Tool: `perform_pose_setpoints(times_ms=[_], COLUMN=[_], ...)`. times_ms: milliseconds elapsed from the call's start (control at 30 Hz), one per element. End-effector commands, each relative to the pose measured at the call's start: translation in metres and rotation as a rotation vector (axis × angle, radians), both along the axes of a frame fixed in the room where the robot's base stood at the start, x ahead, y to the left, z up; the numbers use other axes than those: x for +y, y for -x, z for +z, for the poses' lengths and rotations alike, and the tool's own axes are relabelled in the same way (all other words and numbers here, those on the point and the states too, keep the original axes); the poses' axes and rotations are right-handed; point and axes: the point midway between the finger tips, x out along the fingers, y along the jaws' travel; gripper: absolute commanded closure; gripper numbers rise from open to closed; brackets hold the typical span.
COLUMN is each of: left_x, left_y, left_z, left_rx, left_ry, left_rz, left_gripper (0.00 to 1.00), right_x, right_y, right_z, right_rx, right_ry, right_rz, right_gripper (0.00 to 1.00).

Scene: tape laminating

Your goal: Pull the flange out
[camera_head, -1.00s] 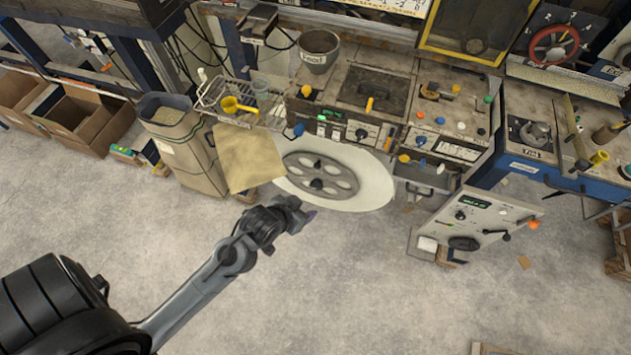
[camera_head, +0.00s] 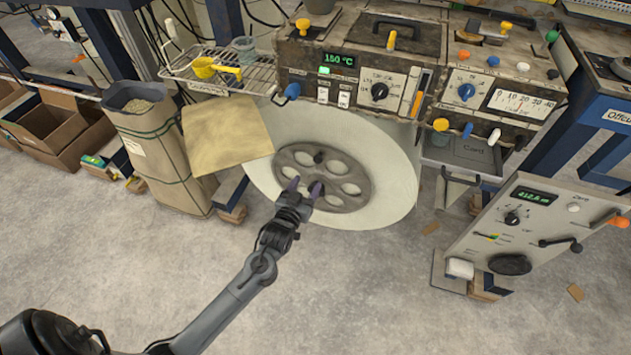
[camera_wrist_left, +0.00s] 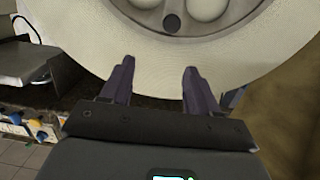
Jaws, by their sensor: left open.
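The flange (camera_head: 324,174) is a dark grey disc with several round holes and a small dark knob. It sits on the face of the large white roll (camera_head: 396,185) below the machine. My left gripper (camera_head: 304,188) is open and empty, its two dark purple fingers pointing at the lower left part of the flange. In the left wrist view, the fingers (camera_wrist_left: 159,66) are apart in front of the white roll (camera_wrist_left: 245,65). The flange (camera_wrist_left: 190,27) is cut off at the top edge there, beyond the fingertips. I cannot tell the exact gap. My right gripper is not in view.
The control panel (camera_head: 365,80) overhangs the roll. A tan sheet (camera_head: 225,140) and a tall sack (camera_head: 160,165) stand close at the left. A tilted panel with a crank (camera_head: 530,225) stands at the right. The floor (camera_head: 370,300) in front is clear.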

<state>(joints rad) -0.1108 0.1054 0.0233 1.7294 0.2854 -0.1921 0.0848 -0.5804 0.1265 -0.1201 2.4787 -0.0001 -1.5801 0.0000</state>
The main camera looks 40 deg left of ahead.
Motion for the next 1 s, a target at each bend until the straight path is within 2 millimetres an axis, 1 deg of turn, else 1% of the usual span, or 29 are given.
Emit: perform_pose_setpoints(times_ms=[33,100,200,367,467,567,800,1000], left_x=[0.004,0.009,0.013,0.018,0.021,0.025,0.038,0.048], left_y=[-0.004,-0.007,-0.01,-0.016,-0.023,-0.034,-0.071,-0.097], left_z=[-0.021,-0.029,-0.036,-0.04,-0.041,-0.04,-0.042,-0.041], left_rx=[-0.024,-0.053,-0.084,-0.109,-0.112,-0.114,-0.112,-0.11], left_ry=[-0.007,-0.015,-0.024,-0.032,-0.033,-0.032,-0.033,-0.033], left_rz=[0.009,0.02,0.03,0.037,0.039,0.039,0.038,0.039], left_gripper=[0.4,0.4,0.4,0.4,0.4,0.4,0.4,0.4], right_x=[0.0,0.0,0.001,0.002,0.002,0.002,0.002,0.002], right_y=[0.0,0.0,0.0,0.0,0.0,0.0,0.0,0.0], right_z=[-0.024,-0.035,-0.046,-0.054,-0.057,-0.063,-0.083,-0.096], right_rx=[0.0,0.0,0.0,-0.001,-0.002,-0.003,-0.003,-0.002], right_ry=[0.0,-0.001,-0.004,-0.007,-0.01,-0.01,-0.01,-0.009], right_rz=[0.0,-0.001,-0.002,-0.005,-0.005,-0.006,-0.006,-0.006], right_gripper=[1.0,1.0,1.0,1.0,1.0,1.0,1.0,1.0])
